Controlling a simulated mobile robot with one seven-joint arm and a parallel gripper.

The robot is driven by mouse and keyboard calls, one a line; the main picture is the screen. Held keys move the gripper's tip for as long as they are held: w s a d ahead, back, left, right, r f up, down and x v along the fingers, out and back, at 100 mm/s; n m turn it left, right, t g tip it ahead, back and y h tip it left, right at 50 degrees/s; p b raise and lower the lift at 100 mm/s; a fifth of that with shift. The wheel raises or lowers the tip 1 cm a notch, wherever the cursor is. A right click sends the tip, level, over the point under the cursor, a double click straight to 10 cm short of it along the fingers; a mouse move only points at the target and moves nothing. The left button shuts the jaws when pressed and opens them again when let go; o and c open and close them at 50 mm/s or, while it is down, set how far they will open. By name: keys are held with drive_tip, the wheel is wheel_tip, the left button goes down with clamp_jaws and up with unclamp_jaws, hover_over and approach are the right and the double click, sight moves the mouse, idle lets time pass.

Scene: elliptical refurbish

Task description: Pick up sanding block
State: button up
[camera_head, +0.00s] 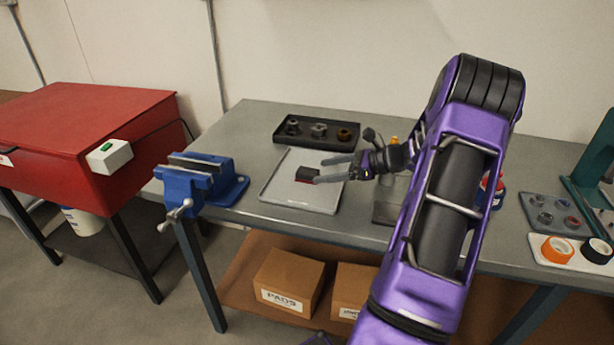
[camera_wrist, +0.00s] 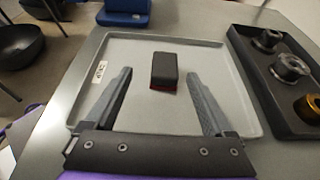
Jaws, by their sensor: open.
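The sanding block (camera_head: 307,174) is a small dark grey block with a red underside. It lies on a light grey tray (camera_head: 275,191) on the workbench. In the wrist view the sanding block (camera_wrist: 165,70) sits beyond the fingertips, roughly centred between them, on the bare tray (camera_wrist: 205,62). My gripper (camera_head: 318,170) is open and empty, reaching in from the right over the tray. In the wrist view my gripper's fingers (camera_wrist: 160,80) are spread wide on either side, and neither touches the block.
A black tray (camera_head: 300,142) with several metal parts lies behind the light tray. A blue vise (camera_head: 205,178) is clamped at the bench's left end. A red cabinet (camera_head: 80,130) stands further left.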

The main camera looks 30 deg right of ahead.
sight(310, 171)
drive_tip(key=x, duration=0.6)
drive_tip(key=shift+w+f+b, duration=0.1)
drive_tip(key=shift+w+b, duration=0.2)
drive_tip(key=shift+w, duration=0.25)
drive_tip(key=shift+d, duration=0.1)
clamp_jaws()
